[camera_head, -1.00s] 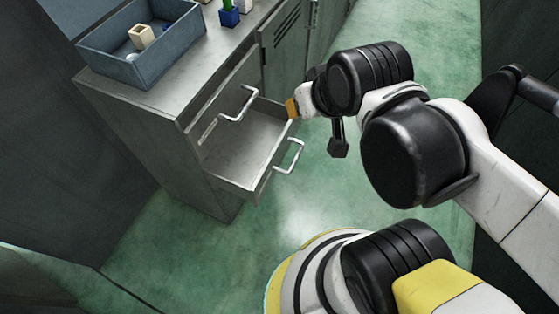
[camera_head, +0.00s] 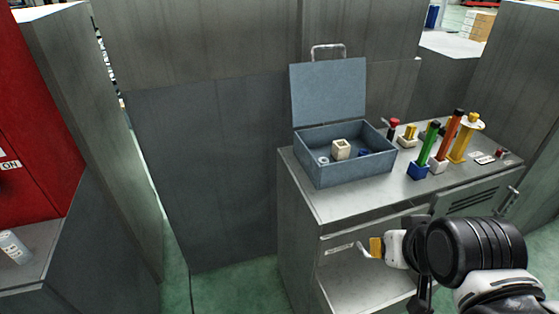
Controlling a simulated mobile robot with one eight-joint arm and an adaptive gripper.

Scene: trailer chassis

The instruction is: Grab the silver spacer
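A small pale silver ring-shaped piece (camera_head: 323,160), which looks like the silver spacer, lies in the open blue-grey box (camera_head: 340,178) on the metal cabinet. It sits at the left of the box floor, beside a beige block with a hole (camera_head: 341,149). My gripper (camera_head: 374,248) is in front of the cabinet, below and right of the box and apart from the ring. Only an orange-yellow part and a light tip show; whether the fingers are open is not clear.
A blue piece (camera_head: 363,153) is also in the box, whose lid (camera_head: 328,92) stands open behind it. Several upright coloured tools (camera_head: 440,145) stand to the right on the cabinet top (camera_head: 390,195). A red cabinet (camera_head: 35,110) is at left.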

